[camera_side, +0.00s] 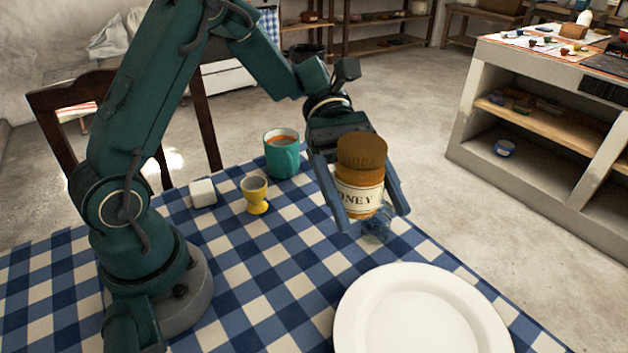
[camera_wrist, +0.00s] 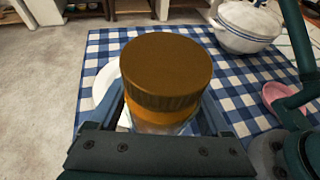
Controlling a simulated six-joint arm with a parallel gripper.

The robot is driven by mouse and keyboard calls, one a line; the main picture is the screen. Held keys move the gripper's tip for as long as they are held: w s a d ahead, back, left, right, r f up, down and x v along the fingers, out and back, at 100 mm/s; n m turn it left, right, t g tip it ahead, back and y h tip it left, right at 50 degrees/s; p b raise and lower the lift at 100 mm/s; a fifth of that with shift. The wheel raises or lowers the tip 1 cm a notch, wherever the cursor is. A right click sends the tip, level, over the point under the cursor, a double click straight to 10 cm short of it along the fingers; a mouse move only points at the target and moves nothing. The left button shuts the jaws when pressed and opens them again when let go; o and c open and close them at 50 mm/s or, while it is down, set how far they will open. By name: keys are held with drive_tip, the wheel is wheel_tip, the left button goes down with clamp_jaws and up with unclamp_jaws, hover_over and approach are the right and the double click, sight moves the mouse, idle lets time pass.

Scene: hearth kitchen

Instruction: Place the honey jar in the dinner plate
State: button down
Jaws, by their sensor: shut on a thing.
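The honey jar (camera_side: 359,190) has a brown lid and a cream label reading "ONEY" in the side view. My gripper (camera_side: 366,212) is shut on it, one finger on each side, and holds it upright above the far edge of the table. The jar's lid fills the middle of the wrist view (camera_wrist: 166,70). The white dinner plate (camera_side: 420,310) lies empty on the checked cloth, nearer the side camera than the jar and apart from it. In the wrist view the plate (camera_wrist: 103,84) is mostly hidden behind the jar.
A teal mug (camera_side: 282,158), a yellow egg cup (camera_side: 255,196) and a white cube-shaped object (camera_side: 203,193) stand near my arm. The wrist view shows a white lidded pot (camera_wrist: 245,27) and a pink dish (camera_wrist: 283,98).

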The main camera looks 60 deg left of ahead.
drive_tip(key=w+r+n+t, duration=0.3)
drive_tip(key=w, duration=0.1)
hover_over(415, 328)
drive_tip(key=shift+h, duration=0.3)
wheel_tip(415, 328, down, 12)
drive_tip(key=shift+f, duration=2.2)
unclamp_jaws()
drive_tip(key=shift+f, duration=0.15)
